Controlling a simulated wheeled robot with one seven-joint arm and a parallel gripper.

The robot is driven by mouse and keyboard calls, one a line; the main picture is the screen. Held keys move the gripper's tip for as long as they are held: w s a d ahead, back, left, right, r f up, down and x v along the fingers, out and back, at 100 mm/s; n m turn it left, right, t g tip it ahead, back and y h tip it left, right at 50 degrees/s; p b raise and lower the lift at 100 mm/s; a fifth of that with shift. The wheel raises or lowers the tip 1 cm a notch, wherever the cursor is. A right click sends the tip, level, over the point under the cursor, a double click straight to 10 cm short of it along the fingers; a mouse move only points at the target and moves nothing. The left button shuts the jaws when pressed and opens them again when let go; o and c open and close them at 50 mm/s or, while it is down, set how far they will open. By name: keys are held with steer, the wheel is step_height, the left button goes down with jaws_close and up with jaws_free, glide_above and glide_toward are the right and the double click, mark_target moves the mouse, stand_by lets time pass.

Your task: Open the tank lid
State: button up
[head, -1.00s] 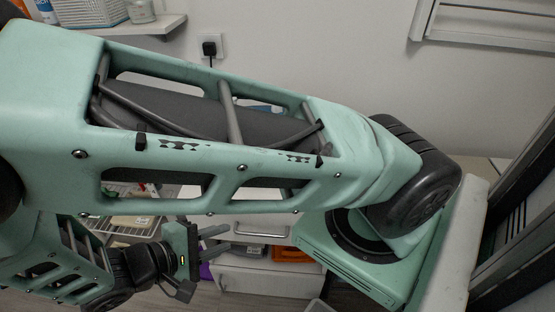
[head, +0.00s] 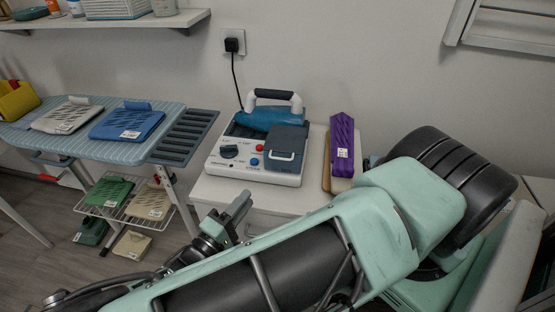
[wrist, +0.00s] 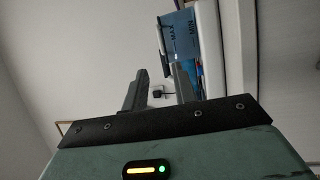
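A plug (head: 232,45) and cord are behind.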

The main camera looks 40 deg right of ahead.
steer(key=p+x, duration=0.4)
steer(key=x, duration=1)
steer(key=shift+d, duration=0.15)
jaws_close()
